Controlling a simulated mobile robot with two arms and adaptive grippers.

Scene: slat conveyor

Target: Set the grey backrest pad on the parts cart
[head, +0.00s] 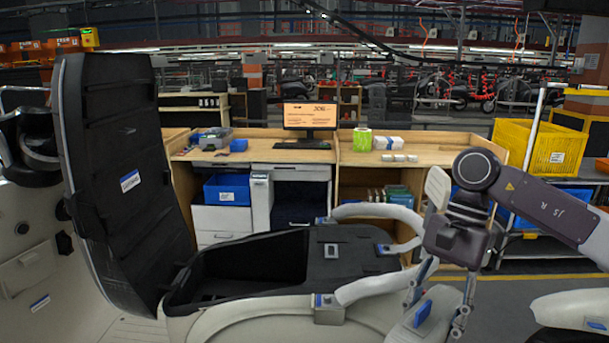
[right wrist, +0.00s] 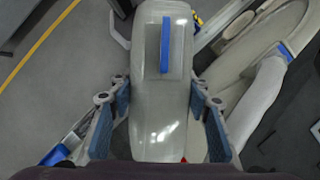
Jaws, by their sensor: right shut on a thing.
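The grey backrest pad (head: 441,303) hangs in my right gripper (head: 436,318), below the wrist and close to the rear of the scooter. It is a long, glossy light-grey piece with a blue strip on its face. My left gripper is out of view.
The scooter's grab rails (head: 375,212) curve just left of the pad. Its raised black seat (head: 125,180) stands on the left above an open compartment (head: 250,265). A yellow crate (head: 545,148) takes up the cart's upper shelf. A wooden workbench (head: 260,150) stands behind.

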